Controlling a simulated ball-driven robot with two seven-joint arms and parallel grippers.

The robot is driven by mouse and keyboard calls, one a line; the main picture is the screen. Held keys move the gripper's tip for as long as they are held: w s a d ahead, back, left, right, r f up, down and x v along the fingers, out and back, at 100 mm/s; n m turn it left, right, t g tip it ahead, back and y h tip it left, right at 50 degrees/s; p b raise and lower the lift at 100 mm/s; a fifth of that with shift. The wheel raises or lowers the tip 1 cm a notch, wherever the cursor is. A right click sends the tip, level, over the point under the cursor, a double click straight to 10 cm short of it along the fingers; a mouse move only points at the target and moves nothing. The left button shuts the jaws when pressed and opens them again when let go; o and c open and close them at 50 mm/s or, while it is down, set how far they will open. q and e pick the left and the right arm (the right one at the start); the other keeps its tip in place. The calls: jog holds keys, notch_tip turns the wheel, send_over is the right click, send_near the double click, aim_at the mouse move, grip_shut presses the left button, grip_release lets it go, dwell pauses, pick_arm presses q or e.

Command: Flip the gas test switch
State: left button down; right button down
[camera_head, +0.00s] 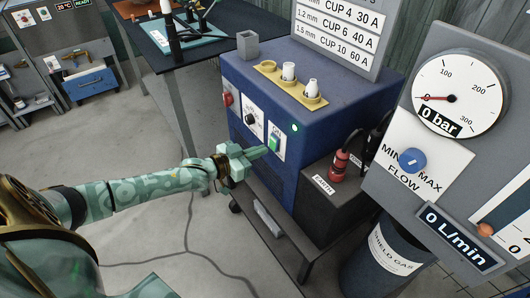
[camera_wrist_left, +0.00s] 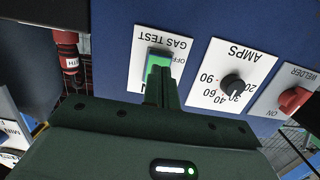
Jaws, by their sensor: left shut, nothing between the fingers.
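The gas test switch is a green rocker (camera_head: 274,144) on a white plate on the front of the blue welder box (camera_head: 320,110). In the left wrist view the switch (camera_wrist_left: 158,60) appears upside down under the words GAS TEST, with OFF legible beside it. My left gripper (camera_head: 264,152) is shut and empty, its fingertips right at the switch. In the left wrist view the closed fingers (camera_wrist_left: 163,77) overlap the switch's lower part and hide the plate's other label. I cannot tell whether they touch it. My right gripper is not in view.
The amps dial (camera_head: 253,122) and red welder knob (camera_head: 228,99) sit left of the switch. A red cable plug (camera_head: 338,166) is at right. The gas panel shows a pressure gauge (camera_head: 455,95) at 0 bar, a blue flow knob (camera_head: 412,160) and a 0 L/min display (camera_head: 457,237).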

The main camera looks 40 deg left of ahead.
pick_arm(q)
jog(key=shift+x, duration=0.9)
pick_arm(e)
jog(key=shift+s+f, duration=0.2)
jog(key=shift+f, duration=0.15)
pick_arm(q)
jog(key=shift+b, duration=0.3)
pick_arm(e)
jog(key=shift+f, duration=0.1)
